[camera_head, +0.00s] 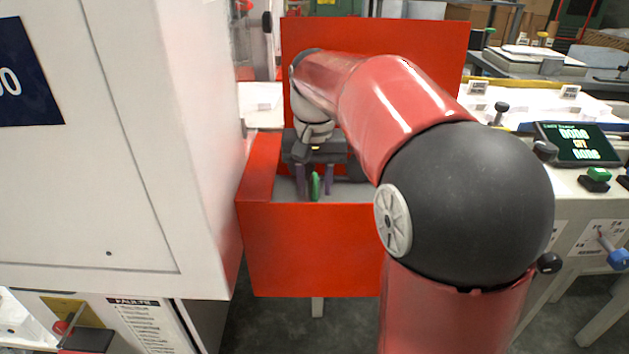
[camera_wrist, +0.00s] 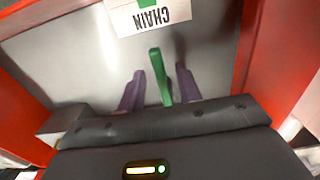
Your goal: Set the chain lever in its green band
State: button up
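The chain lever, a green upright handle (camera_head: 315,186), stands inside the open red box. In the wrist view the green lever (camera_wrist: 160,75) rises between two purple fingers, near a white label (camera_wrist: 153,17) reading CHAIN upside down. A green mark (camera_wrist: 147,3) shows on that label, cut by the top edge. My gripper (camera_head: 315,178) is down in the box with its fingers apart, one on each side of the lever. A gap shows left of the lever; whether the right finger touches it I cannot tell. The lever's base is hidden.
The red box (camera_head: 310,250) has walls close around my gripper, with a tall red panel (camera_head: 300,60) behind. A large white cabinet (camera_head: 150,150) stands close on the left. On the right are a console with a dark screen (camera_head: 578,145) and a blue-knobbed lever (camera_head: 618,258).

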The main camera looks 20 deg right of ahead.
aim_at(315, 189)
jog(key=shift+r, duration=0.1)
notch_tip(315, 189, up, 8)
jog(key=shift+f+p, duration=0.2)
jog(key=shift+p, duration=0.5)
